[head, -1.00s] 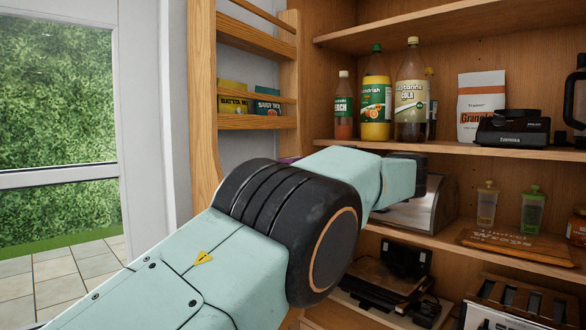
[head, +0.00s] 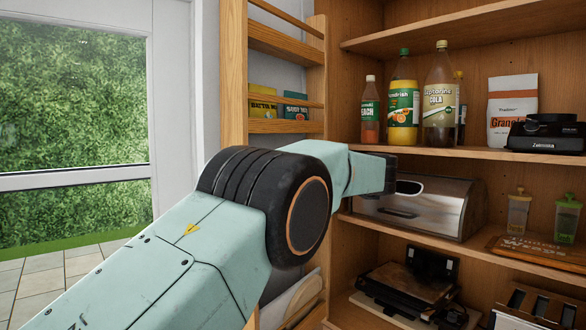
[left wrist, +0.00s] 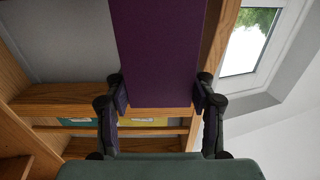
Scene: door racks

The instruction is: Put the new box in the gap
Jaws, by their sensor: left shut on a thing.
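My left gripper (left wrist: 160,84) is shut on a purple box (left wrist: 157,50) in the left wrist view, with one finger on each side of it. The box hides part of the door rack. In the head view my left forearm covers the lower rack, and the gripper and box are hidden behind it. The door rack (head: 288,126) stands left of the cupboard. One of its shelves holds a yellow box (head: 262,103) and a teal box (head: 295,104). They also show in the left wrist view, yellow (left wrist: 140,122) and teal (left wrist: 78,122). No gap is clearly visible. My right gripper is not in view.
The cupboard shelf (head: 460,153) holds several bottles, a granola bag (head: 512,108) and a black appliance (head: 545,134). Below stands a steel bread bin (head: 425,205), close to my arm in the picture. A glazed door (head: 75,120) is at the left.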

